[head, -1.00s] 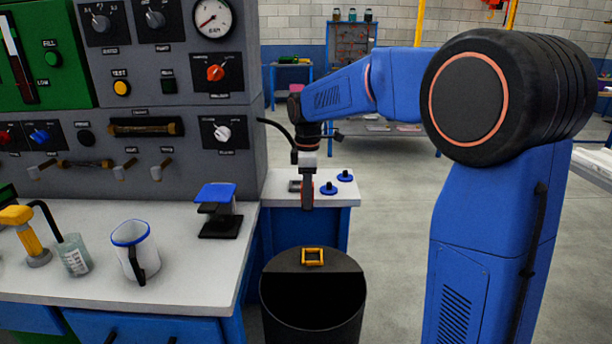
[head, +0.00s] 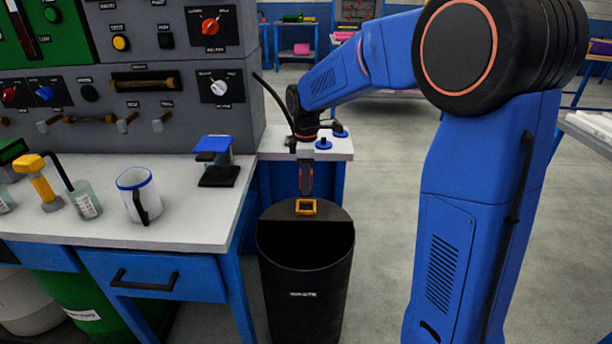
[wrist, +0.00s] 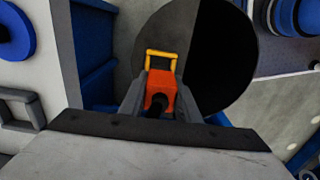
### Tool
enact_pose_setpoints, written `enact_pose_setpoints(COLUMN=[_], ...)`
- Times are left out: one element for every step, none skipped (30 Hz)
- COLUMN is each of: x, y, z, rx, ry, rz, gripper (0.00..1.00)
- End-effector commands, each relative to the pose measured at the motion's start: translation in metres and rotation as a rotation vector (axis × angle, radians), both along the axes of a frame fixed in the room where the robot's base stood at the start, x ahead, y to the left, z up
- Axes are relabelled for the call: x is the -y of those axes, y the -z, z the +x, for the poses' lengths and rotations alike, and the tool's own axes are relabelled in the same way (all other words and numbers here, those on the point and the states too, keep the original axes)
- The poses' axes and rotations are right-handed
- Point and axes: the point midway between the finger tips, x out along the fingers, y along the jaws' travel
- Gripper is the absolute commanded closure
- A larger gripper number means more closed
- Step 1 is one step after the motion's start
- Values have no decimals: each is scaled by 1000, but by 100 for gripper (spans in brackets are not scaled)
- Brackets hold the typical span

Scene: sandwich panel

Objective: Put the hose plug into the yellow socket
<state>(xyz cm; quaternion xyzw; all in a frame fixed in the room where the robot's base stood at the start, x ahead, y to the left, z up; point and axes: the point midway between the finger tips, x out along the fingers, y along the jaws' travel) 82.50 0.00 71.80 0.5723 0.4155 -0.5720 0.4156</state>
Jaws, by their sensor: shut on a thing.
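My gripper (head: 306,192) points down over the black bin and is shut on an orange plug (wrist: 159,90) with a dark round end, which looks like the hose plug. The fingers flank the plug in the wrist view. Whether plug and frame touch cannot be told. The plug's lower end is hidden in the wrist view.
The black bin (head: 303,278) stands below, its front opening dark. A small side table (head: 270,145) with blue knobs (head: 323,143) is behind; a grey square frame (wrist: 20,110) lies on it. The bench (head: 190,231) at left holds a mug (head: 133,190) and a blue-topped stand (head: 216,160).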

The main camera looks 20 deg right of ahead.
Motion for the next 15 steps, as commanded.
enact_pose_setpoints(x=[0,0,0,0,0,0,0,0,0,0,0,0,0,0,0], y=[5,7,11,13,16,19,21,23,26,29,31,34,36,38,40], z=[0,0,0,0,0,0,0,0,0,0,-1,0,0,0,0], rx=[-1,-1,-2,-2,-2,-2,-1,-1,-2,-2,-2,-1,-1,-1,-1], ry=[0,0,0,0,0,0,0,0,0,0,0,0,0,0,0], rz=[-1,-1,0,0,0,0,-1,-1,0,0,0,-1,0,0,0], gripper=[95,95,95,95,95,95,95,95,95,95,95,95,95,95,95])
